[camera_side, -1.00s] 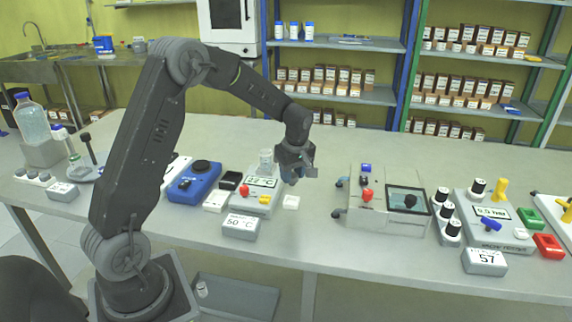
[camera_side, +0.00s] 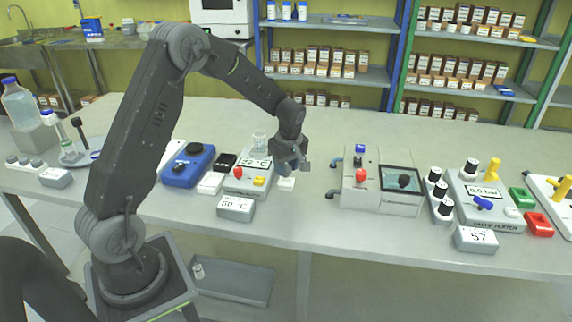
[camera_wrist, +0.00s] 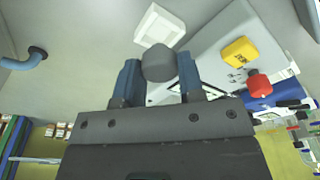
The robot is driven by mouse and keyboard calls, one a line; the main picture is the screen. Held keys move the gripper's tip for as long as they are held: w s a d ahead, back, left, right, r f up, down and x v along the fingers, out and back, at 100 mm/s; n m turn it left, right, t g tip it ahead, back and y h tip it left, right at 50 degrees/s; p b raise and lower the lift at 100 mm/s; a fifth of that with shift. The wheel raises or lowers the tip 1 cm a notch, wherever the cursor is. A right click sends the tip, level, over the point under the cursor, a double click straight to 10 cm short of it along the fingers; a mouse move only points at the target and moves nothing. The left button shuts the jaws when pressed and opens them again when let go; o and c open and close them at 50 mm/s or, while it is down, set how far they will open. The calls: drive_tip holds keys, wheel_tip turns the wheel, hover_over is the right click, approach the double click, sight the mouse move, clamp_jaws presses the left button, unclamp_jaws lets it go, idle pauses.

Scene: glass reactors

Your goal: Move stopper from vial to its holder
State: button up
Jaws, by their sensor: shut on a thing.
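My gripper (camera_side: 290,168) hangs just above the small white square holder (camera_side: 286,184) on the table. In the wrist view my gripper (camera_wrist: 158,78) has its blue fingers shut on a rounded grey stopper (camera_wrist: 159,63). The stopper is hidden by the gripper in the side view. A clear glass vessel (camera_side: 259,141), perhaps the vial, stands behind the hot plate's display.
The hot plate (camera_side: 250,187), with red and yellow knobs, is left of the holder. A grey device (camera_side: 380,190) with a dark window stands to the right. A temperature box (camera_side: 236,208) is in front. Bare table lies between the holder and the grey device.

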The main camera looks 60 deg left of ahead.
drive_tip(key=shift+f, duration=0.65)
idle(0.8)
drive_tip(key=shift+f, duration=0.3)
drive_tip(key=shift+f, duration=0.45)
idle(0.4)
drive_tip(key=o, duration=1.1)
drive_tip(key=shift+o, duration=0.8)
drive_tip(key=shift+s, duration=0.1)
